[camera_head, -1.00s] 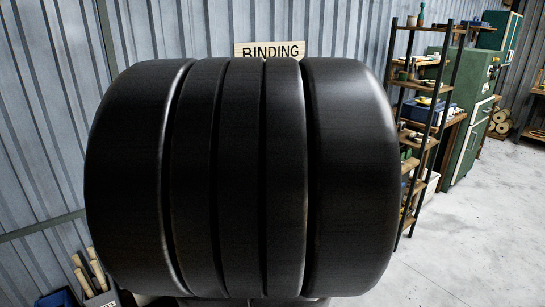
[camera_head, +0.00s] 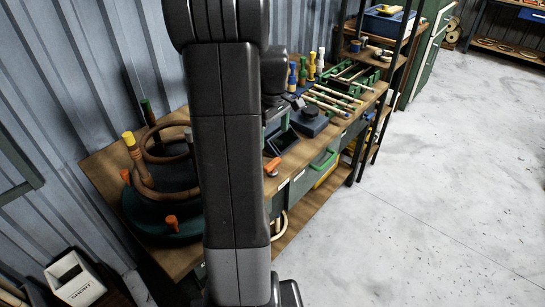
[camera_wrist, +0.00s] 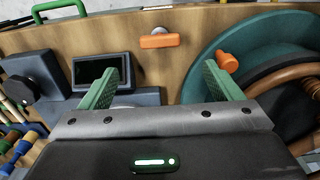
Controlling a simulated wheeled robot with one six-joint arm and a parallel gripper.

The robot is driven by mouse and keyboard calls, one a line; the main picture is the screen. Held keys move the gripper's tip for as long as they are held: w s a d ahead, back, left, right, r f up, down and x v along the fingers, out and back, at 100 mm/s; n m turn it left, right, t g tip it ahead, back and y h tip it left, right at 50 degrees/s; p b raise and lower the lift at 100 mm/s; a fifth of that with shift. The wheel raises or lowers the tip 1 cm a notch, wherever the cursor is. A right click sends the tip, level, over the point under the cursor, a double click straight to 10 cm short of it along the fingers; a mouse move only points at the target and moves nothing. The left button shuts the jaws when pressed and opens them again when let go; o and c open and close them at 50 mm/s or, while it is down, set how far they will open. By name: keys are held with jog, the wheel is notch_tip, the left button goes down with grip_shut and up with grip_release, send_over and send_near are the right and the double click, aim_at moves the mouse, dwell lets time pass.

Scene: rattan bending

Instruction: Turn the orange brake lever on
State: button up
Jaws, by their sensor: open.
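The orange brake lever (camera_wrist: 159,41) is a short bar on a pale metal pivot, near the bench's edge at top centre of the wrist view. It also shows in the head view (camera_head: 272,166), just right of my arm. My gripper (camera_wrist: 162,82) has two green fingers spread wide apart with nothing between them. The lever lies beyond the fingertips, roughly centred in the gap, and is not touched. In the head view my arm hides part of the bench, and I cannot clearly make out the gripper.
A green round base (camera_head: 150,221) with orange pegs and a brown bent ring stands left of the lever in the head view. A dark screen (camera_wrist: 101,68) and a knobbed box (camera_wrist: 38,83) stand on its other side. Open floor (camera_head: 440,200) lies right.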

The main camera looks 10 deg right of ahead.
aim_at(273, 162)
notch_tip(273, 162, down, 11)
jog(key=shift+w, duration=0.1)
dwell(0.3)
jog(key=c, duration=1)
